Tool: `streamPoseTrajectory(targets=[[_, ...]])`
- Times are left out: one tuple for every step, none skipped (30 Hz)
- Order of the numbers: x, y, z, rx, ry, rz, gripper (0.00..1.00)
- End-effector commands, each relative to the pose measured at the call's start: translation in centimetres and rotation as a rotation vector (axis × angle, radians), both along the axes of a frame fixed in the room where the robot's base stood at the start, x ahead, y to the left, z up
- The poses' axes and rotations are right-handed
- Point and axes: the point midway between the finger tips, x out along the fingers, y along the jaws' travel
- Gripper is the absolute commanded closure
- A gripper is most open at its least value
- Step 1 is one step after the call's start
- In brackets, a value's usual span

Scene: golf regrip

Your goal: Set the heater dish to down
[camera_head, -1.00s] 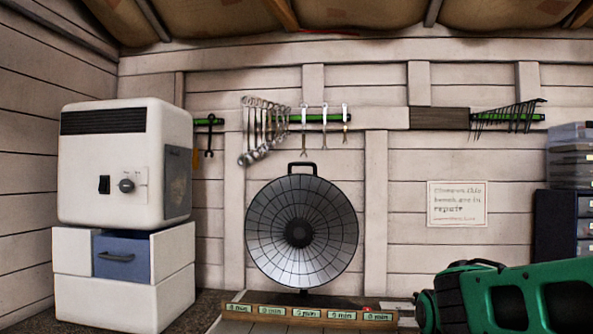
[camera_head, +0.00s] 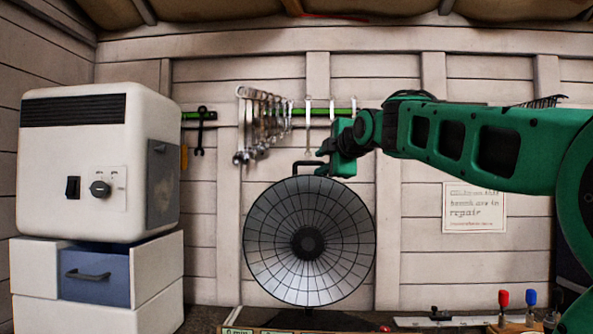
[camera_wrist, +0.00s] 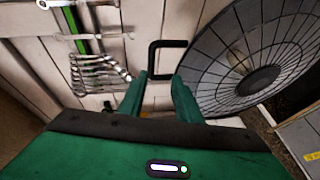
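The heater dish (camera_head: 275,240) is a dark round dish with a wire grille and a black hub. It faces the head camera, roughly upright, with a black loop handle (camera_head: 296,167) on top. My gripper (camera_head: 323,160) is at the right of the handle, close to the dish's top rim. In the wrist view my gripper (camera_wrist: 160,84) is open, its two green fingers apart. The handle (camera_wrist: 152,55) lies just beyond and between the fingertips there, and the dish (camera_wrist: 215,85) is to the right. Whether a finger touches the handle I cannot tell. The dish's base is mostly hidden.
A white heater-like box (camera_head: 80,165) with a knob stands on a drawer unit (camera_head: 150,275) at the left. Wrenches (camera_head: 262,125) hang on the wall behind the dish. A red and a blue lever (camera_head: 503,298) stand at the lower right.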

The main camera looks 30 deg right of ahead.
Motion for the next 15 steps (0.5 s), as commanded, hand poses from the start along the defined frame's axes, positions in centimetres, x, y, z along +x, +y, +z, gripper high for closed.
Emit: streamPoseTrajectory(targets=[[0.2, 0.1, 0.9, -0.026, -0.014, 0.008, 0.69], [0.4, 0.2, 1.2, -0.038, -0.02, 0.011, 0.69], [0.7, 0.2, 1.4, -0.045, -0.024, 0.015, 0.69], [0.9, 0.2, 1.4, -0.049, -0.024, 0.017, 0.69], [1.2, 0.2, 1.3, -0.05, -0.024, 0.018, 0.69], [1.6, 0.2, 1.3, -0.05, -0.023, 0.019, 0.69], [2.0, 0.1, 1.2, -0.05, -0.023, 0.019, 0.69], [2.5, 0.0, 1.1, -0.049, -0.022, 0.019, 0.69], [3.1, -0.1, 0.9, -0.048, -0.021, 0.019, 0.69], [3.6, -0.1, 0.8, -0.048, -0.021, 0.02, 0.69], [4.2, -0.2, 0.7, -0.048, -0.021, 0.02, 0.69], [4.9, -0.3, 0.6, -0.047, -0.021, 0.02, 0.69], [5.4, -0.4, 0.5, -0.047, -0.022, 0.02, 0.69], [6.0, -0.5, 0.4, -0.047, -0.021, 0.02, 0.69], [6.6, -0.7, 0.3, -0.047, -0.021, 0.019, 0.69]])
